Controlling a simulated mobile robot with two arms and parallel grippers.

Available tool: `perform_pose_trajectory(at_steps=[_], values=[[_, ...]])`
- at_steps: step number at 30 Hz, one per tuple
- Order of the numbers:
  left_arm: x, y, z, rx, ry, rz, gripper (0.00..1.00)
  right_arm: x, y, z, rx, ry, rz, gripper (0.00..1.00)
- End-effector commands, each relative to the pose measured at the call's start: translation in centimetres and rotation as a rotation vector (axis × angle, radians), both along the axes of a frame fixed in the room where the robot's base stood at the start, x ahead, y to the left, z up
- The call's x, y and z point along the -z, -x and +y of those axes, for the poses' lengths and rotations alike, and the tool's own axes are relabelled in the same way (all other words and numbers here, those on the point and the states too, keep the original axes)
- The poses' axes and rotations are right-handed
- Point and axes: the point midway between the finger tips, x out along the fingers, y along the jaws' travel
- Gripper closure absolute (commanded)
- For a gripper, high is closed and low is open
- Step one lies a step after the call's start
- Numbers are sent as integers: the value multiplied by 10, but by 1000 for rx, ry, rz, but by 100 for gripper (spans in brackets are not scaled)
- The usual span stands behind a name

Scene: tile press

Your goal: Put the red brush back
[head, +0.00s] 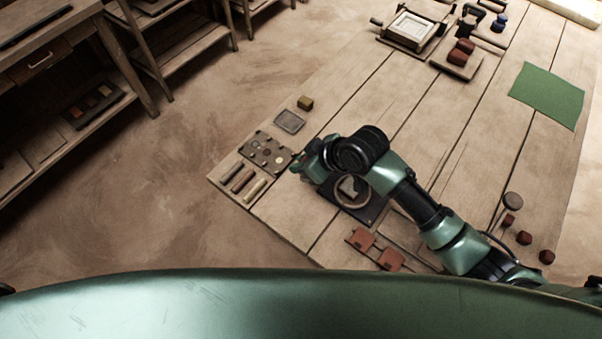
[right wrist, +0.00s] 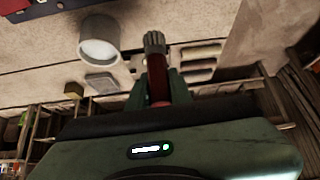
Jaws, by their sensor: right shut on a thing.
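My right gripper (head: 302,164) is over the near left part of the wooden table, beside a dark plate with round spots (head: 266,152). In the right wrist view, the gripper (right wrist: 157,98) is shut on the red brush (right wrist: 156,76). Its red handle sits between the fingers, and its grey ribbed end points away from the gripper. The brush cannot be made out in the head view. My left gripper is not in view.
Several short bars (head: 243,181) lie at the table's left corner. A grey slab (head: 289,121) and a yellowish block (head: 305,103) lie beyond the spotted plate. A dark square base with a ring (head: 351,201) is under my right arm. A green sheet (head: 547,96) lies farther right.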

Motion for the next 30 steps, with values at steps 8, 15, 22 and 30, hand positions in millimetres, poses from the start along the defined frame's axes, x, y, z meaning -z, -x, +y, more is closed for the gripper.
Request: perform_pose_trajectory(at_steps=[8, 15, 22, 30], values=[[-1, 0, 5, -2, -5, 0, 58, 30, 1, 0, 0, 1, 2, 100], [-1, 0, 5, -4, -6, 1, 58, 59, 0, 0, 0, -1, -1, 100], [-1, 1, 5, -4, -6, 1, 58, 60, 0, 0, -1, 0, -1, 100], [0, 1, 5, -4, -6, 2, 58, 63, 0, 0, -1, 0, -1, 58]])
